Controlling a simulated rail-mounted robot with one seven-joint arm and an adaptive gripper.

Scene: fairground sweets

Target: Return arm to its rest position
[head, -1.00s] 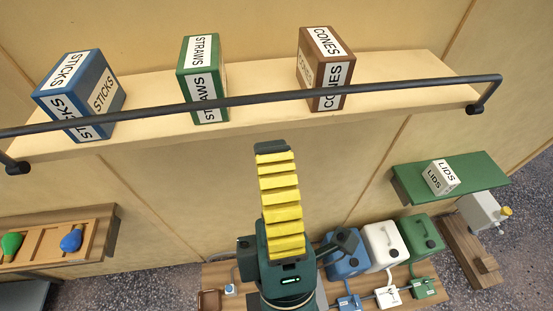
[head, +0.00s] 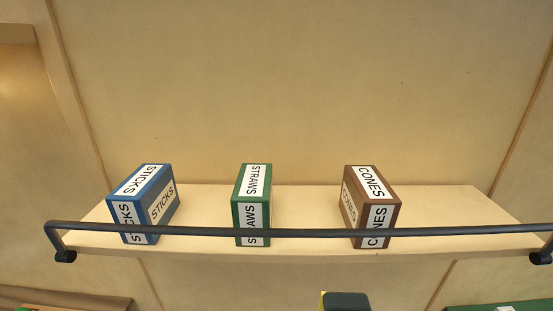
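A wooden shelf (head: 310,213) carries a blue STICKS box (head: 139,238), a green STRAWS box (head: 240,215) and a brown CONES box (head: 394,220). A dark rail (head: 310,232) runs along its front.

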